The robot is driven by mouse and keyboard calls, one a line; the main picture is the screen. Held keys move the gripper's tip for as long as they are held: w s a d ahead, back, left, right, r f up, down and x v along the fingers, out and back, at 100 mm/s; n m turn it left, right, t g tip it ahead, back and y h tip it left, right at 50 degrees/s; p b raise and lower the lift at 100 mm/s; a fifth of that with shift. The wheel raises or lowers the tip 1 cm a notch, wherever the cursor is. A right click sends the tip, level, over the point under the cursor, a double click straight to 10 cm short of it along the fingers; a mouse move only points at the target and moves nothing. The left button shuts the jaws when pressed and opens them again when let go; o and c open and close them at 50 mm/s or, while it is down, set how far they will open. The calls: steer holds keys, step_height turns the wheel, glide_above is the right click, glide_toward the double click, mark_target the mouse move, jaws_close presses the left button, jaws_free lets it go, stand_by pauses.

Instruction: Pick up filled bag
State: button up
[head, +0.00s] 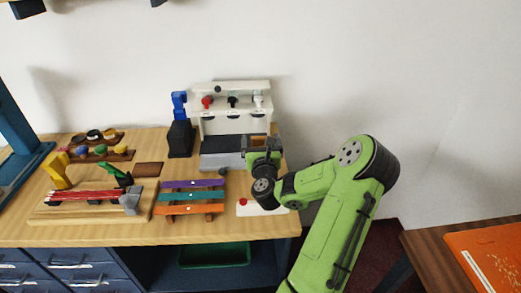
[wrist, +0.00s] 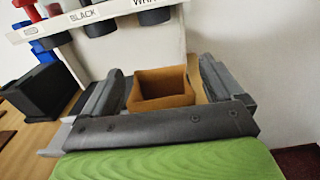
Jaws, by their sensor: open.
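A small brown, square, open-topped bag (wrist: 163,98) stands upright in the wrist view, below the dispenser's front edge. Its inside looks plain brown, and I cannot tell how full it is. My gripper (wrist: 161,70) is open, with one dark finger on each side of the bag and a gap on both sides. In the head view my gripper (head: 262,146) is at the right end of the white dispenser (head: 205,97).
The dispenser's nozzles (wrist: 152,16) hang above and behind the bag. A black box (head: 181,138) stands left of the dispenser. Coloured slats (head: 192,197) and a wooden board with tools (head: 60,215) lie further left. A white pad with a red button (head: 243,203) is below my wrist.

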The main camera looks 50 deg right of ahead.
steer(key=c, duration=1.1)
steer(key=shift+r, duration=0.1)
